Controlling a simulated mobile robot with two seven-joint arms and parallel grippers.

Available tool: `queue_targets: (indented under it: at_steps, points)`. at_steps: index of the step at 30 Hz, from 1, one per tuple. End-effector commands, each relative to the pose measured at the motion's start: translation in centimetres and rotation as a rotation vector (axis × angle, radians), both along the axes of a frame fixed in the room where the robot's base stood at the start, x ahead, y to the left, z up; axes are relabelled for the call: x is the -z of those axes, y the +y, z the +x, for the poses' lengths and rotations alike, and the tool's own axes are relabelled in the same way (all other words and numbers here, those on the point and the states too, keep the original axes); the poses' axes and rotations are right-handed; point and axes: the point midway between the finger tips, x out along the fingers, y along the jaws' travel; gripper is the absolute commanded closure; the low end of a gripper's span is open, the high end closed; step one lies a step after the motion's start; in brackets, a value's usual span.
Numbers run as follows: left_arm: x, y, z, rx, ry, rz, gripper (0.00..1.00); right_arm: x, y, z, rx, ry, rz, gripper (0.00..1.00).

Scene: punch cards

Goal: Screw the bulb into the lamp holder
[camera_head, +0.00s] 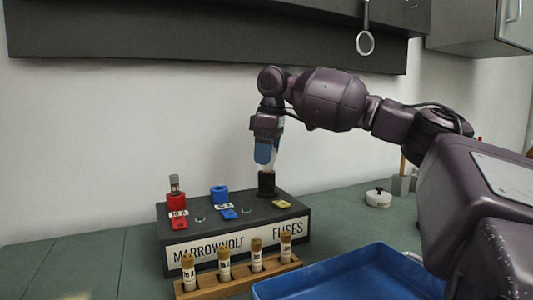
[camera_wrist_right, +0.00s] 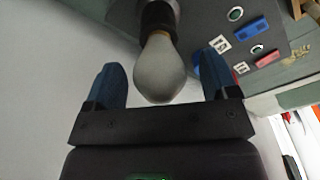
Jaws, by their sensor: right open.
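The bulb (camera_wrist_right: 160,72) is pale grey, and in the right wrist view its neck sits in the black lamp holder (camera_wrist_right: 158,17). In the head view the black lamp holder (camera_head: 267,184) stands at the back right of the dark fuse box, with a bit of the bulb (camera_head: 267,168) showing above it. My right gripper (camera_head: 265,160) points down over the bulb. Its blue fingers (camera_wrist_right: 165,85) are spread on both sides of the bulb, with gaps between. How deep the bulb sits is hidden. My left gripper is not in view.
The dark box (camera_head: 205,237) carries a red holder (camera_head: 176,201) with a fuse, an empty blue holder (camera_head: 220,195) and coloured tags. A wooden rack (camera_head: 240,280) with several fuses and a blue tray (camera_head: 350,278) stand in front. A white round object (camera_head: 378,198) lies right.

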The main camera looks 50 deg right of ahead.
Motion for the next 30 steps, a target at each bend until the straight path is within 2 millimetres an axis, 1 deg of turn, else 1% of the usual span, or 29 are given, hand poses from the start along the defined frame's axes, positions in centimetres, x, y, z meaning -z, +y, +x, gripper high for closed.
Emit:
queue_targets:
  at_steps: [3, 10, 15, 19, 22, 28, 30]
  points:
    - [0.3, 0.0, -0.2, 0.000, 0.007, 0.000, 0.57, 0.2, 0.0, 0.1, -0.091, 0.001, 0.002, 0.20]
    - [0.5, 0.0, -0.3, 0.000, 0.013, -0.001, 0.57, 0.1, 0.0, 0.1, -0.181, 0.001, 0.002, 0.20]
    - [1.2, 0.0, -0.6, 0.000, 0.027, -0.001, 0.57, 0.3, 0.0, 0.1, -0.348, 0.002, 0.002, 0.20]
    - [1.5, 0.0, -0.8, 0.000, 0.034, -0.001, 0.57, 0.2, 0.0, 0.1, -0.448, 0.002, 0.002, 0.20]
    - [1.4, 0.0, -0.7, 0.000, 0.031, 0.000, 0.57, 0.1, 0.0, 0.1, -0.480, 0.001, 0.002, 0.20]
    - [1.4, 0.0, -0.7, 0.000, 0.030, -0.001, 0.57, 0.0, 0.0, 0.0, -0.483, 0.001, 0.000, 0.20]
    - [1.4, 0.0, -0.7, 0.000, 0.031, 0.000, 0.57, 0.0, 0.0, 0.0, -0.483, 0.001, 0.000, 0.31]
